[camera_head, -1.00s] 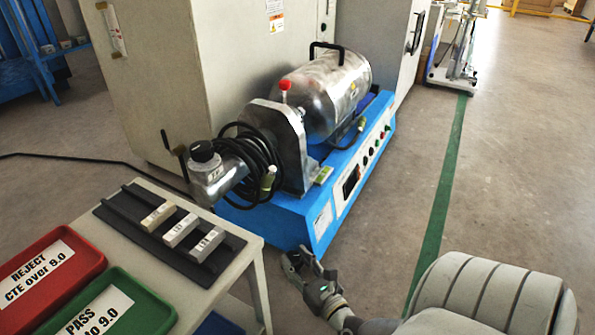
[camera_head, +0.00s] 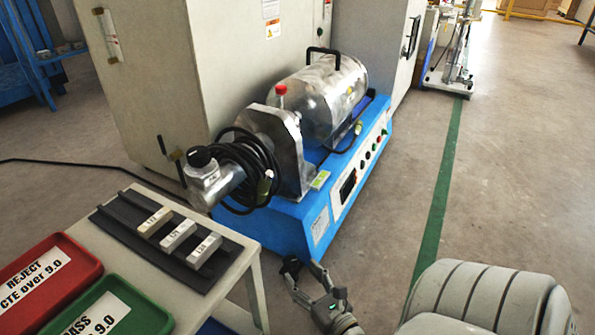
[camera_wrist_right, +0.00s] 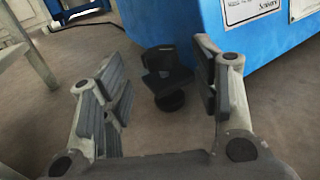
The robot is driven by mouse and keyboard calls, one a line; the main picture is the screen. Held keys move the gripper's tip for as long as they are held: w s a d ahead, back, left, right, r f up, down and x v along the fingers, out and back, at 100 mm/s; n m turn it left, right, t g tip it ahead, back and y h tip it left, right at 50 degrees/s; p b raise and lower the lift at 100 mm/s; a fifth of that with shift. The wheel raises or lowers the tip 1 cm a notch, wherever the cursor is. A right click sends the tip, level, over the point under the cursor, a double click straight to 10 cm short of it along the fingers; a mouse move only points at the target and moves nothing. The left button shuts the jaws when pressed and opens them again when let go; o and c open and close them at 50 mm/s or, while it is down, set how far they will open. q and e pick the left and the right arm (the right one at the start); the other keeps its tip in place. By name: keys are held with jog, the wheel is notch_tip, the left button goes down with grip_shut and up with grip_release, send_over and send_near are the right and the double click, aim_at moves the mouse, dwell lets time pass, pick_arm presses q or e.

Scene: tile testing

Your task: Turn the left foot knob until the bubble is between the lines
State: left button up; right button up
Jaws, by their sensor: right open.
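The blue machine base (camera_head: 292,222) carries a metal drum and stands on the floor. A black foot knob (camera_wrist_right: 168,75) shows in the right wrist view, low beside the blue base, with a round disc at its bottom. My right gripper (camera_head: 303,272) is open near the front corner of the base. In the right wrist view its two fingers (camera_wrist_right: 160,85) stand on either side of the knob, apart from it, with the knob beyond them. A small yellow-green level (camera_head: 320,180) sits on the base's top edge; its bubble is too small to read. My left gripper is not in view.
A table (camera_head: 238,277) at the left holds a red tray (camera_head: 85,262), a green tray (camera_head: 150,318) and a dark rack (camera_head: 125,212) with light blocks. Its leg stands close to my right gripper. Floor is clear right of the machine, past a green line (camera_head: 440,185).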

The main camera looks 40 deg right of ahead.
jog(key=shift+s+a, duration=0.25)
jog(key=shift+s, duration=0.7)
jog(key=shift+s+a, duration=0.2)
jog(key=shift+s, duration=0.75)
jog(key=shift+s, duration=0.1)
